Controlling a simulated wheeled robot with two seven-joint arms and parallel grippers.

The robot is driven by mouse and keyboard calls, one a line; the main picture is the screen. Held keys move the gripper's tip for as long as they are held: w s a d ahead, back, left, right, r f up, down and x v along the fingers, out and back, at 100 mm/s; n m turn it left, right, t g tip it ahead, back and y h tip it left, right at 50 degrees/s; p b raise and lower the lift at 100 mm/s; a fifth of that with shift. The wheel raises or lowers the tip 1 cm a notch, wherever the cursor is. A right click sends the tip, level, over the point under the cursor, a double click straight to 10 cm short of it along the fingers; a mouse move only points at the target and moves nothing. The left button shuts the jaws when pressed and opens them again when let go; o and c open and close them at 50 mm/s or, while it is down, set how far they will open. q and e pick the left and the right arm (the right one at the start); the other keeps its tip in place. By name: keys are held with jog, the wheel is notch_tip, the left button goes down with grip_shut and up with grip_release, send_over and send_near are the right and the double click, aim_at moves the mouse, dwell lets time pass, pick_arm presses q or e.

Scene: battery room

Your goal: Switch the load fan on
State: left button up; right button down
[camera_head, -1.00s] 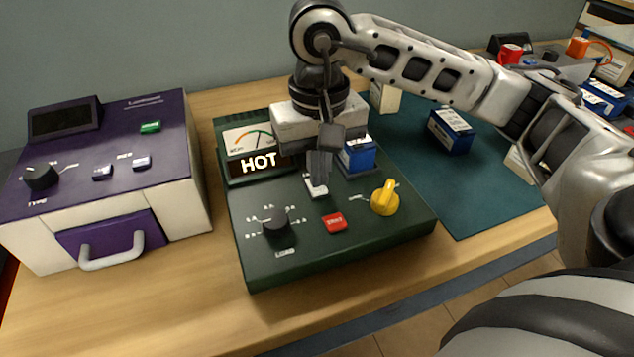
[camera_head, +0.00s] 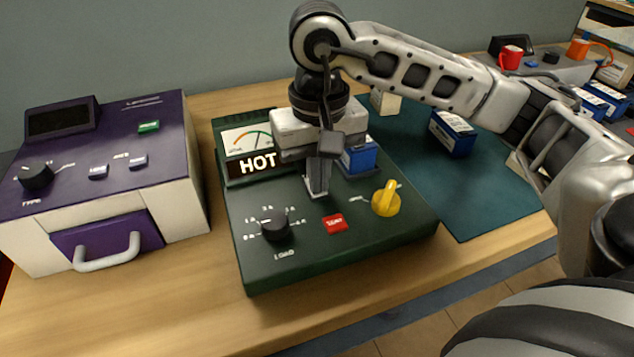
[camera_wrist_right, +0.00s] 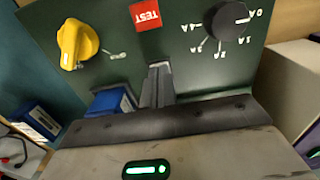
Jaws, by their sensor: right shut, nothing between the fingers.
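The dark green load tester (camera_head: 300,262) sits on the wooden bench with a needle gauge (camera_head: 247,139) and a lit HOT sign (camera_head: 258,163). On its top are a black load knob (camera_head: 275,229), a red TEST button (camera_head: 335,223) and a yellow knob (camera_head: 386,200). My right gripper (camera_head: 317,191) is shut and empty, pointing down at the panel behind the TEST button. Its fingertips (camera_wrist_right: 160,72) cover a small pale switch plate, mostly hidden; I cannot tell the switch's position or whether they touch it. My left gripper is out of view.
A blue battery (camera_head: 360,157) sits at the tester's back right, close to my right gripper. A purple and white machine (camera_head: 165,200) stands at left. Another blue battery (camera_head: 452,133) is on the teal mat (camera_head: 460,205). The bench front is clear.

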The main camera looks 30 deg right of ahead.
notch_tip(320, 180, up, 7)
jog(key=p, duration=0.3)
jog(key=shift+p, duration=0.35)
jog(key=shift+f, duration=0.1)
dwell(0.4)
